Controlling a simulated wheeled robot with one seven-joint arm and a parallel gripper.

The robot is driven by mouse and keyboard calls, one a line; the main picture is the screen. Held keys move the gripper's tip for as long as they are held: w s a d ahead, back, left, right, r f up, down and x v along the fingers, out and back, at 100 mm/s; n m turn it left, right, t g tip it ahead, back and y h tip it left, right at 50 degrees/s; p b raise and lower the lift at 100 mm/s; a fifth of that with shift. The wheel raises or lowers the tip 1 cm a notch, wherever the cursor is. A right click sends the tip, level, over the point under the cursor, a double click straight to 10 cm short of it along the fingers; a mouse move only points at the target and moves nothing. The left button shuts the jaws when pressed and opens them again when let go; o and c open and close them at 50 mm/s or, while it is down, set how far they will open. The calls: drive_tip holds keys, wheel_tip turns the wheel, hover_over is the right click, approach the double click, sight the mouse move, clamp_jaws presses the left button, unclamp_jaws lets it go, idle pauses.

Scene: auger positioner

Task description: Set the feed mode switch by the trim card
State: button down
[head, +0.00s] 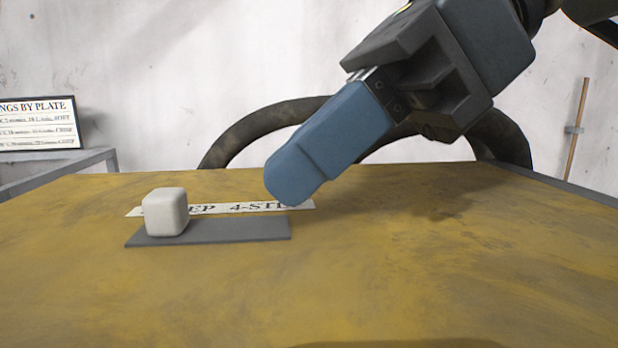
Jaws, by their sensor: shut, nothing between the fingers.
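The feed mode switch is a pale rounded block (166,212) at the left end of a flat dark grey strip (240,229) on the yellow surface. Behind the strip lies a white label (235,208) with black lettering; I can read "EP 4-ST", and the rest is hidden by the block and my gripper. The trim card (38,124) seems to be the framed white card at the far left, headed "...NGS BY PLATE"; its small lines are hard to read. My gripper (290,192) is shut and empty, its blue fingers pointing down left above the label's right end, apart from the block.
The worn yellow surface (420,270) is clear in front and to the right. A grey ledge (60,165) carries the card at left. A thick dark curved hose (245,130) stands behind the surface. A brown rod (577,130) stands by the wall at right.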

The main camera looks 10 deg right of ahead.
drive_tip(key=b+v, duration=0.1)
drive_tip(key=v, duration=0.8)
drive_tip(key=shift+r, duration=0.2)
